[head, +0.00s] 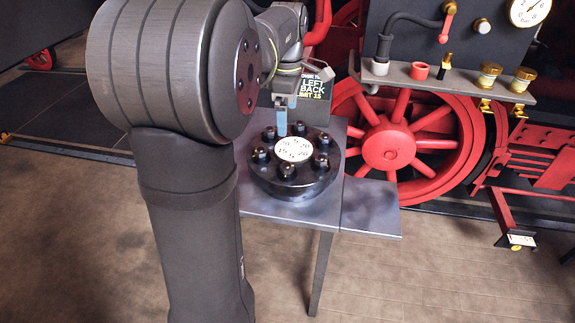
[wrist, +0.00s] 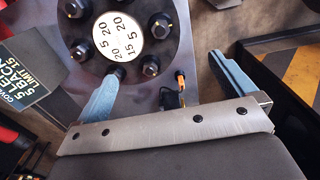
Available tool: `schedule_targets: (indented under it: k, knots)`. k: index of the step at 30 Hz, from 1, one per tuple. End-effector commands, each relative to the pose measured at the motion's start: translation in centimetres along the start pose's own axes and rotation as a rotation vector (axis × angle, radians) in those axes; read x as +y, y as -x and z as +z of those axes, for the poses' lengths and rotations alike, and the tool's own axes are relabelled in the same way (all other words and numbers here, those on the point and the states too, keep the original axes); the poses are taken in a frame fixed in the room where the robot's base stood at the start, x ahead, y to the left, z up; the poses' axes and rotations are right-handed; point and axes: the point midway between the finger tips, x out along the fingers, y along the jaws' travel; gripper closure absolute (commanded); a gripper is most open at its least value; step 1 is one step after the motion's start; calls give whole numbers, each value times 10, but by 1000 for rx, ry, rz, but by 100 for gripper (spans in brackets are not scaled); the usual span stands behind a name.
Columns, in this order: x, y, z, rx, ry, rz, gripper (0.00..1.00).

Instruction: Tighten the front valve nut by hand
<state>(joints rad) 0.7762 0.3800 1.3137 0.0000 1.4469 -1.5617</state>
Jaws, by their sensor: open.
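A round dark valve cover (head: 300,187) sits on a small metal table, with several dark nuts in a ring around a white numbered disc (head: 294,150). One nut (head: 287,168) is on the near side in the head view. My gripper (head: 287,115) is above the far-left part of the cover, blue fingers pointing down. In the wrist view my gripper (wrist: 165,68) is open wide and empty. Its left finger is close beside a nut (wrist: 115,72) at the cover's edge; I cannot tell if they touch. The right finger is clear of the cover (wrist: 140,75).
A dark sign reading "LEFT BACK LIMIT 15" (head: 315,92) stands behind the cover. The metal table (head: 275,207) has a lower shelf (head: 372,210) at right. A red wheel (head: 390,145) and a control panel with a gauge (head: 528,10) stand behind. Floor in front is clear.

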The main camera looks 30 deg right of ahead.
Motion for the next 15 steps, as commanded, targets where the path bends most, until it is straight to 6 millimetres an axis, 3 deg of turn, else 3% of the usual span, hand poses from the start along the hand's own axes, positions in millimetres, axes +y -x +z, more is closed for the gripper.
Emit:
schedule_targets:
  k: [6, 14, 15]
  knots:
    - [0, 19, 0, 0, 0, -1, 0]
    - [0, 20, 0, 0, 0, -1, 0]
    - [0, 20, 0, 0, 2, -1, 8]
